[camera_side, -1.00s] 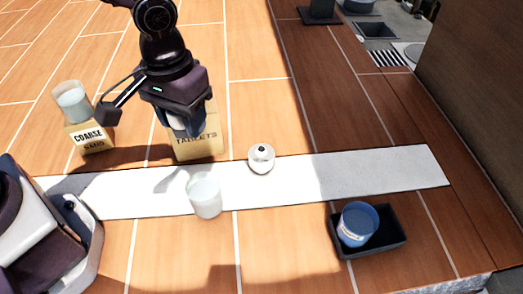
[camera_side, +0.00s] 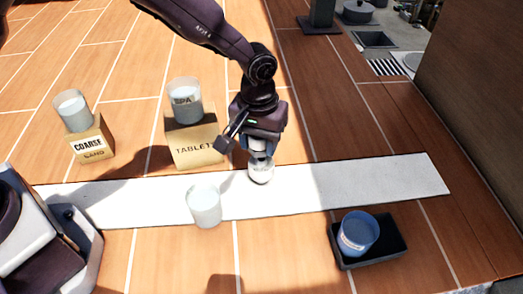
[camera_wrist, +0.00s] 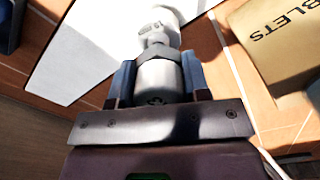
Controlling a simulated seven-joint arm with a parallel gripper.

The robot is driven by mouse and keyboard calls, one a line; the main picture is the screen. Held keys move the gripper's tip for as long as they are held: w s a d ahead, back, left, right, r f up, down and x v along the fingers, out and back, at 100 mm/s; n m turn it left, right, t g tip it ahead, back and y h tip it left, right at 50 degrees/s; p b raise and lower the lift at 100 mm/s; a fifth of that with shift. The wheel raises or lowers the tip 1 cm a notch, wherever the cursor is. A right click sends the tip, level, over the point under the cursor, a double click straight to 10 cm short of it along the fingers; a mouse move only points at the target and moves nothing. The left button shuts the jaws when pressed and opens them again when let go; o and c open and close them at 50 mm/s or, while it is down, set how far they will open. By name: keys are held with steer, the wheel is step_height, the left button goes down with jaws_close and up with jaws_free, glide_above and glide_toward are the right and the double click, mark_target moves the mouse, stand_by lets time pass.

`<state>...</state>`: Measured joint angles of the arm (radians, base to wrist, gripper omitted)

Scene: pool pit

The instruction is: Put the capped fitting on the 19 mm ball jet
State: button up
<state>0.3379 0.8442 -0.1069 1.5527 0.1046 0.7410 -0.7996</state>
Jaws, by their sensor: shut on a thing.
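My gripper (camera_side: 259,150) is low over the white strip, directly above the white ball jet (camera_side: 261,173). In the wrist view, my gripper (camera_wrist: 157,75) is shut on the capped fitting (camera_wrist: 159,80), a pale grey cylinder with a darker hex collar held between the blue fingers. The pale rounded ball jet (camera_wrist: 155,25) shows beyond the collar, with a marking too small to read. The fitting and jet line up closely. I cannot tell whether they touch or how the fitting sits on the jet. In the side view, my gripper hides most of the fitting.
A frosted cup (camera_side: 205,206) stands left of the jet on the white strip (camera_side: 385,184). Cups top the tablets box (camera_side: 195,147) and coarse sand box (camera_side: 88,140). A black tray (camera_side: 398,243) holds a blue tub (camera_side: 358,234). The strip's right end is clear.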

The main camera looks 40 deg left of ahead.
mark_target(262, 162)
steer(key=shift+w+d+f, duration=0.1)
steer(key=shift+w+f, duration=0.1)
steer(key=shift+f, duration=1.6)
steer(key=shift+f, duration=0.15)
steer(key=o, duration=0.9)
steer(key=shift+o, duration=0.2)
step_height(262, 162, up, 12)
steer(key=shift+r, duration=0.2)
